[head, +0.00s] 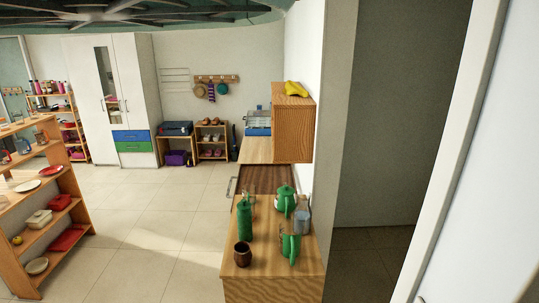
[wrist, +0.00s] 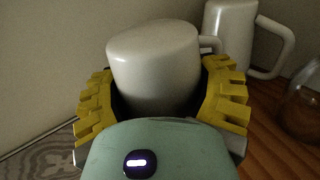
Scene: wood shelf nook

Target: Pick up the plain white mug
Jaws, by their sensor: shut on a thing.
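My gripper (wrist: 160,78) is in the wrist view, with its yellow ridged fingers on both sides of a plain white mug (wrist: 152,65). It is shut on this mug. The mug's handle shows at its right side, and its lower part is hidden behind my gripper's body. A second white mug (wrist: 228,35) with a large handle stands just behind and to the right, on a wood surface. Neither white mug nor my gripper can be made out in the head view.
A clear glass vessel (wrist: 306,100) stands at the right edge of the wrist view, and a pale wall is behind. In the head view, a wood counter (head: 262,284) holds a dark brown cup (head: 242,254) and several green vessels. Open tiled floor (head: 150,225) lies to its left.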

